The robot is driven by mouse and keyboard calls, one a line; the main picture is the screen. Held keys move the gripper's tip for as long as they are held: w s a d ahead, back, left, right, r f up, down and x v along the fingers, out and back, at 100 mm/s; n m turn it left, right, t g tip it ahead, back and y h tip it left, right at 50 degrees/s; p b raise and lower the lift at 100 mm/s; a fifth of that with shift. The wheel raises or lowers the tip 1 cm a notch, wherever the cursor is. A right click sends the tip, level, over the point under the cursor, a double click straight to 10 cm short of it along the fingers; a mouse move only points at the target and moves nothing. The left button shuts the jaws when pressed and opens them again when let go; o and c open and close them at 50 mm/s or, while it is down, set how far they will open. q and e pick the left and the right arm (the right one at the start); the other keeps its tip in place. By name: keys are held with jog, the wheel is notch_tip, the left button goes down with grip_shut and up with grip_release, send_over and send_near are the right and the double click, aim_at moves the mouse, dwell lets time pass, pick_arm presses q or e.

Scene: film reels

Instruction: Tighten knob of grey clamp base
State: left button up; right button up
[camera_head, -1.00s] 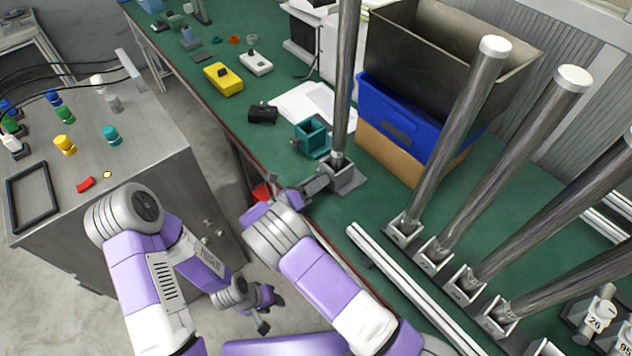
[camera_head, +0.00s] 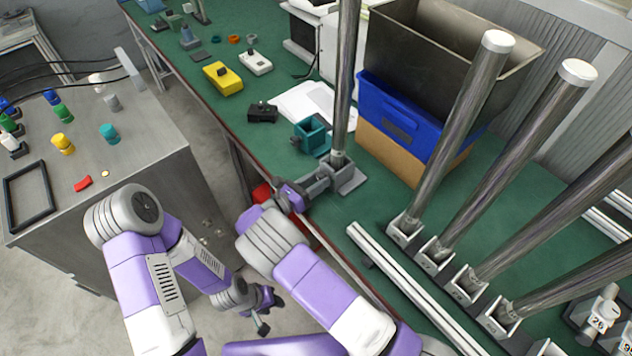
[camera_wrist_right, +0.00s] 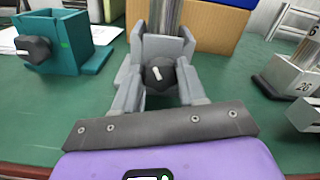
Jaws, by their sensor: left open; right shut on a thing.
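The grey clamp base (camera_head: 351,180) stands on the green table with a tall metal pole (camera_head: 345,80) upright in it. It also shows in the right wrist view (camera_wrist_right: 165,46), with a black knob (camera_wrist_right: 160,75) bearing a white mark on its near side. My right gripper (camera_wrist_right: 160,88) is shut on the knob, one finger on each side; in the head view it (camera_head: 322,178) reaches the base from the front left. My left gripper (camera_head: 268,310) is open and empty, low beside the table, above the floor.
A teal clamp base (camera_head: 312,138) with a black knob stands just behind. A blue bin (camera_head: 400,118) and cardboard box (camera_head: 385,155) are to its right. Several poles in numbered bases and a white rail (camera_head: 405,285) fill the right. A grey cabinet (camera_head: 110,165) stands left.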

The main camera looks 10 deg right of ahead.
jog(key=shift+m, duration=0.8)
jog(key=shift+f, duration=0.1)
jog(key=o, duration=1.1)
jog(key=shift+c, duration=0.2)
jog(key=shift+a, duration=0.1)
jog(key=p+v, duration=0.1)
jog(key=v, duration=0.6)
jog(key=shift+s+a, duration=0.15)
jog(key=shift+s, duration=0.05)
